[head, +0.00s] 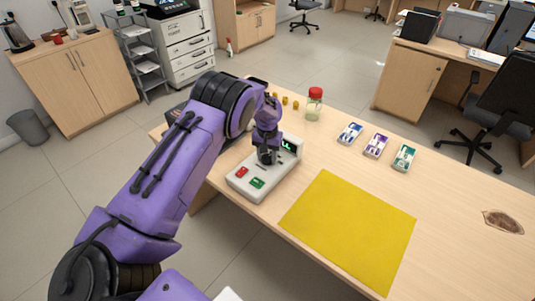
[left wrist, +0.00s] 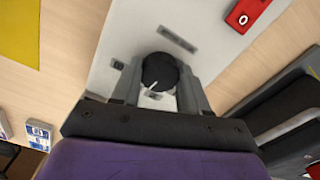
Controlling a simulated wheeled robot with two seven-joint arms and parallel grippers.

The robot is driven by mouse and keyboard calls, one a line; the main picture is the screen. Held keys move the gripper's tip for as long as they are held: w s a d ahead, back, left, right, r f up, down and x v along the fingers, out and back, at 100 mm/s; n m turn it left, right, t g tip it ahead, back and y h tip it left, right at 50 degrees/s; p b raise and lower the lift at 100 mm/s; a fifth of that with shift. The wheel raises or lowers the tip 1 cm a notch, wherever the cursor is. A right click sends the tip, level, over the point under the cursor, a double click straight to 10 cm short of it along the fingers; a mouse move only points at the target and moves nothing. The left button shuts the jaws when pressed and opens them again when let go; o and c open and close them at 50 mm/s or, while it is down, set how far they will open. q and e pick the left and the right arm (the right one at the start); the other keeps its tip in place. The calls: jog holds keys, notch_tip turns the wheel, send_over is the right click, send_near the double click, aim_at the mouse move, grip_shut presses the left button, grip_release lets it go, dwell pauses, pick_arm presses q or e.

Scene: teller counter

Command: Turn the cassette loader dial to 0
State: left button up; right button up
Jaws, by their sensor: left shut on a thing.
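The cassette loader (head: 250,187) is a pale box on the wooden counter. It has a red button (head: 242,172), a green button (head: 257,183) and a small lit green display (head: 288,146). My left gripper (head: 267,157) reaches down onto its top from above. In the left wrist view, the dial (left wrist: 159,69) is a round black knob with a white pointer line aimed toward the gripper's palm. My left gripper (left wrist: 163,78) is shut on the dial, one grey finger on each side. In the head view the gripper hides the dial. My right gripper is out of view.
A yellow mat (head: 350,230) lies right of the loader. Blue (head: 350,133), purple (head: 376,145) and green (head: 404,157) cassettes lie behind it. A red-lidded jar (head: 314,104) and several small yellow items (head: 285,100) stand at the back. The counter's right side is mostly clear.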

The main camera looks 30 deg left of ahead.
aim_at(268, 157)
pick_arm(q)
jog(key=n+p, duration=0.1)
jog(key=n, duration=0.1)
jog(key=shift+r+n, duration=0.1)
jog(key=shift+n, duration=0.3)
jog(key=n, duration=0.3)
jog(key=shift+n+p, duration=0.3)
jog(key=shift+p, duration=0.05)
jog(key=n, duration=0.3)
jog(key=shift+n, duration=0.3)
jog(key=shift+w+n+p, duration=0.1)
jog(key=shift+n+p, duration=0.2)
jog(key=shift+n, duration=1.6)
jog(key=o, duration=1.1)
jog(key=shift+c, duration=0.2)
notch_tip(268, 157, up, 10)
jog(key=b, duration=0.2)
jog(key=shift+r, duration=0.15)
